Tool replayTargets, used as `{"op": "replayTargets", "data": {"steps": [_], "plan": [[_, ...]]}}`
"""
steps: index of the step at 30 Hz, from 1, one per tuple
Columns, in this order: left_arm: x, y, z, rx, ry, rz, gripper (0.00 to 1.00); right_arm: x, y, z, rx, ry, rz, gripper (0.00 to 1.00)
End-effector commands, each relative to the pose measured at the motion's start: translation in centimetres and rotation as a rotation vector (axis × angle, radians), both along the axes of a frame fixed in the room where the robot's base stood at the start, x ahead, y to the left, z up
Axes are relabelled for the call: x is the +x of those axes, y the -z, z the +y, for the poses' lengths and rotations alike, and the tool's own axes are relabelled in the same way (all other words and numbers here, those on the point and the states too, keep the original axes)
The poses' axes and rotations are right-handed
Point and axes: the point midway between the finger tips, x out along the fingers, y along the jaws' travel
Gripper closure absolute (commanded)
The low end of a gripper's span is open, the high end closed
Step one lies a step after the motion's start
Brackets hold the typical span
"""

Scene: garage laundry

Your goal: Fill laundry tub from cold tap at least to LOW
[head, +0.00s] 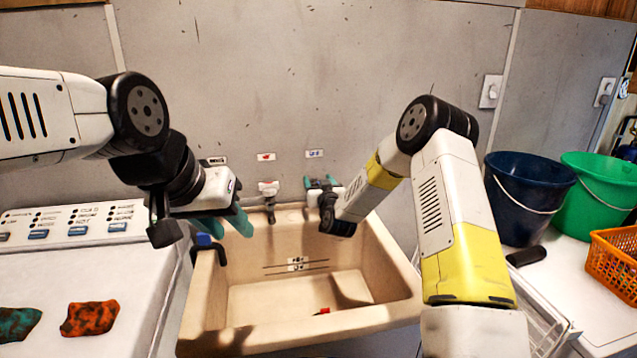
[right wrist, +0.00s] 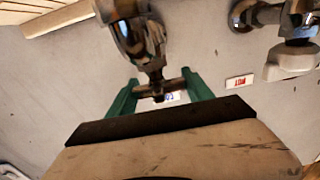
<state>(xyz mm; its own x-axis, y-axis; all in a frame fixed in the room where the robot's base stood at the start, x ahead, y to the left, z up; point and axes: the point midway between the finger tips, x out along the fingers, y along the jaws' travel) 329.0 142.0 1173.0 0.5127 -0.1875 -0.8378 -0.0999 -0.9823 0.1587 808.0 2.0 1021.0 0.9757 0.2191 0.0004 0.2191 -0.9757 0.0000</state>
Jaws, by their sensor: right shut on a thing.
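The beige laundry tub (head: 365,316) stands below two wall taps, with lines and small labels (head: 298,264) on its inner back wall. I see no clear water surface in it. The cold tap, under the blue label (head: 314,154), is mostly hidden by my right gripper (head: 322,184). In the right wrist view the green fingers (right wrist: 160,92) are shut on the cold tap's metal cross handle (right wrist: 150,89). The hot tap (head: 268,190) with a pale handle is to the left, under the red label (head: 266,157). My left gripper (head: 226,226) is open and empty over the tub's left back corner.
A white machine (head: 90,275) with cloths (head: 90,318) is left. A blue-topped black fitting (head: 205,243) sits on the tub's left rim, and a small red thing (head: 325,311) lies inside. Right are dark blue (head: 525,195) and green (head: 595,190) buckets and an orange basket (head: 612,262).

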Motion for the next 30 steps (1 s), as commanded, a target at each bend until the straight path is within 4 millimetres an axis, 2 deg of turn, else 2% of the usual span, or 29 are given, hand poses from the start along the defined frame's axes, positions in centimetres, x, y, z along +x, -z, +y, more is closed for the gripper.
{"op": "replayTargets", "data": {"steps": [8,30], "plan": [[0.0,0.0,0.0,0.0,0.0,0.0,0.64,-0.05,0.13,-0.07,-0.002,-0.142,0.002,0.8],[0.0,0.0,0.0,0.0,0.0,0.0,0.64,-0.57,0.15,0.8,-0.004,-0.808,0.0,0.8]]}}
